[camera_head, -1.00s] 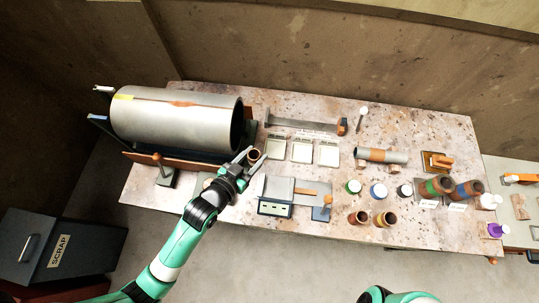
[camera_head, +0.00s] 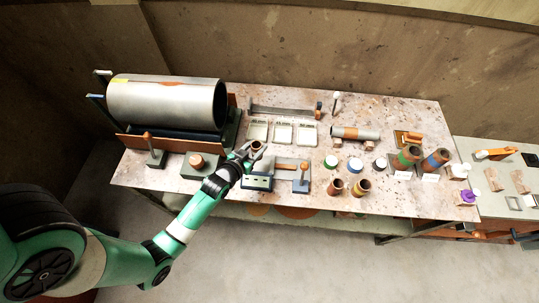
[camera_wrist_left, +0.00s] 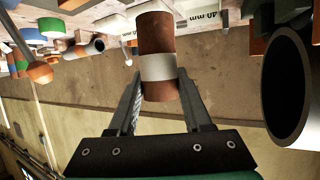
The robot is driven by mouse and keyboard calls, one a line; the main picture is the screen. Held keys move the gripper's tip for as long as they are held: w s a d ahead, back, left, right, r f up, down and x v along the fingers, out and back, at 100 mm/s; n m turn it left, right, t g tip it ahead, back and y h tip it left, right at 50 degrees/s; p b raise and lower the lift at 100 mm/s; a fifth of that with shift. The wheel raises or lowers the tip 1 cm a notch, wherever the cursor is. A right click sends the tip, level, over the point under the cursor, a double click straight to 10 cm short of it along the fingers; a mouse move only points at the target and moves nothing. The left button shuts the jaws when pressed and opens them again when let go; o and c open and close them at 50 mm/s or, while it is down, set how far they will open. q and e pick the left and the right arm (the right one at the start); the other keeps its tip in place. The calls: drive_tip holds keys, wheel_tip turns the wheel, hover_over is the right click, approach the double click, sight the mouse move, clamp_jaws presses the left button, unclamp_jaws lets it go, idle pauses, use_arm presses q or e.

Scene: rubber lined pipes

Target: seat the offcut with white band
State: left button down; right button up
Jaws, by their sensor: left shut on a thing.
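The offcut with white band (camera_wrist_left: 157,66) is a short brown pipe piece with a white ring round its middle. My left gripper (camera_wrist_left: 158,95) is shut on it, one finger on each side, in the left wrist view. In the head view the offcut (camera_head: 257,146) shows its open end upward in the left gripper (camera_head: 248,153), above the table just in front of the left tray. Three pale square trays stand behind it: the left tray (camera_head: 257,131), middle tray (camera_head: 282,134) and right tray (camera_head: 307,136), with size labels behind. My right gripper is not in view.
A large grey pipe (camera_head: 165,101) lies in a cradle left of the gripper. A grey device with a green front (camera_head: 257,183) stands close in front. A block with a copper-coloured disc (camera_head: 198,162) is at left.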

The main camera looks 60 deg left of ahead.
use_arm(q)
drive_tip(key=shift+d, duration=0.1)
drive_tip(key=shift+f, duration=0.15)
drive_tip(key=shift+f+b, duration=2.6)
drive_tip(key=shift+f, duration=0.4)
drive_tip(key=shift+f+b, duration=0.35)
drive_tip(key=shift+f, duration=0.05)
drive_tip(key=shift+c, duration=1.3)
unclamp_jaws()
drive_tip(key=p+v, duration=0.2)
drive_tip(key=v, duration=0.9)
drive_tip(key=shift+s+d+r, duration=0.15)
drive_tip(key=shift+s, duration=0.15)
